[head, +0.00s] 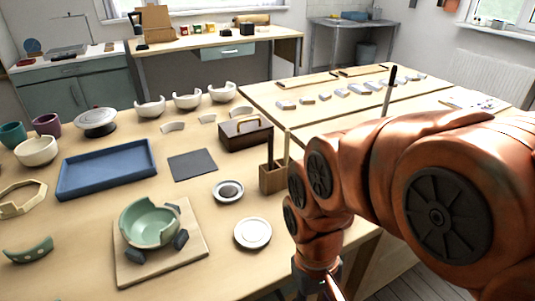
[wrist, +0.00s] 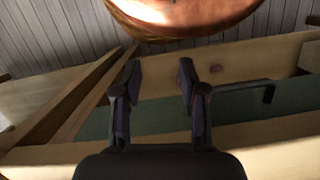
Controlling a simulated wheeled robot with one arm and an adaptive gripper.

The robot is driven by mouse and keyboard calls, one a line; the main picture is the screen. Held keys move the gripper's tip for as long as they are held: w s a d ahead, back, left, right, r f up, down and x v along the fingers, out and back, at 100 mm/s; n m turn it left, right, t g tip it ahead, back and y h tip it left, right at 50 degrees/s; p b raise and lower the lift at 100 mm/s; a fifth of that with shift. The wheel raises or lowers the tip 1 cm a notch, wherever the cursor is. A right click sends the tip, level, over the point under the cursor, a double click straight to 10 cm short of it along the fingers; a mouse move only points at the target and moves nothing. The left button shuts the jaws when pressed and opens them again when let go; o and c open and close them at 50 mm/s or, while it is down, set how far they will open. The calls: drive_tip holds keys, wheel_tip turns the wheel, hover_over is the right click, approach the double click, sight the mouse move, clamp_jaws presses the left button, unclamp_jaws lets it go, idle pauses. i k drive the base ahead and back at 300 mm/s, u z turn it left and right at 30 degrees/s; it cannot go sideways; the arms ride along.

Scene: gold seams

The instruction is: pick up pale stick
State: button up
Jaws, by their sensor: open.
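A pale stick (head: 287,146) stands upright in a small wooden holder (head: 272,180) on the near table, beside a dark stick (head: 270,147). My orange arm passes just right of the holder and partly covers that area. My gripper (wrist: 159,78) is open in the wrist view, with nothing between its fingers. It points over a wooden frame with a green inside, away from the stick. In the head view only its upper part shows at the bottom edge, right of the table. The pale stick does not show in the wrist view.
A wooden box with a handle (head: 246,134) stands behind the holder. A white disc (head: 252,233), a small dish (head: 229,191), a dark mat (head: 192,165) and a blue tray (head: 108,170) lie left of it. A green broken bowl (head: 150,222) sits on a board.

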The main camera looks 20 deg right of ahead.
sight(286, 155)
drive_tip(key=u, duration=2.75)
drive_tip(key=k, duration=1.2)
drive_tip(key=z, duration=0.7)
drive_tip(key=i, duration=0.5)
drive_tip(key=z, duration=0.05)
